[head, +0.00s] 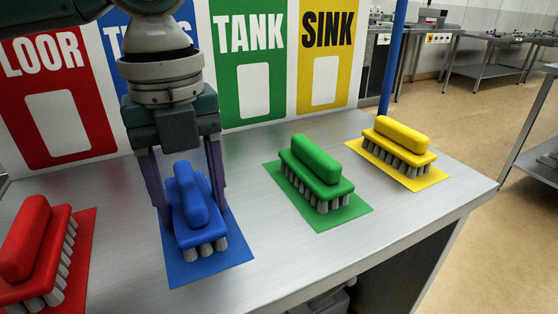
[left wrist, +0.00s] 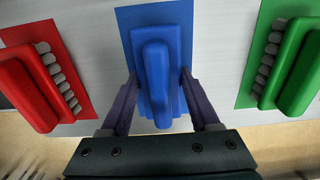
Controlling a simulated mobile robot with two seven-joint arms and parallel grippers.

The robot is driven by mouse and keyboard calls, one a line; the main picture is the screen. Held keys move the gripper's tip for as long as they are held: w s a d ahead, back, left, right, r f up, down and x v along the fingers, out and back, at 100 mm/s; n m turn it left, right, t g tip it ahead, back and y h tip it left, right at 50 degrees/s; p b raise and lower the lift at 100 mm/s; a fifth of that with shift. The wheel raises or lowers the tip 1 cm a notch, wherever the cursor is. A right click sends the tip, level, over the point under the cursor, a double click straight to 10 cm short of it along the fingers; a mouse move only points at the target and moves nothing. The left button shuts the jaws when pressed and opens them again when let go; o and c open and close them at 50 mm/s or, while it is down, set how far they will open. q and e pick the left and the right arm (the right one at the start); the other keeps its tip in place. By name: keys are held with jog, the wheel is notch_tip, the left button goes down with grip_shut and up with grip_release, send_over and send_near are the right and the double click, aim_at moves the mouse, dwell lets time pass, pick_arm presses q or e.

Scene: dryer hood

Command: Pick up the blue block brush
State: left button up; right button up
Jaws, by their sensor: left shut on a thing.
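The blue block brush (head: 196,205) has a blue block and handle with grey bristle tufts below. It is over a blue mat (head: 215,270) on the metal table. My left gripper (head: 192,215) comes down from above with one finger on each side of the brush, shut on it. In the left wrist view the brush (left wrist: 155,75) lies between the two fingers, with the blue mat (left wrist: 132,20) beneath. I cannot tell whether the bristles touch the mat. My right gripper is not in view.
A red brush (head: 35,250) stands at the left on a red mat. A green brush (head: 315,172) and a yellow brush (head: 393,142) stand on their mats to the right. A sign board (head: 283,105) stands behind, with a blue post (head: 391,60) at its right.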

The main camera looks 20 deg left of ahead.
aim_at(187, 180)
pick_arm(q)
jog(key=c, duration=0.6)
notch_tip(187, 180, up, 20)
jog(key=p, duration=0.4)
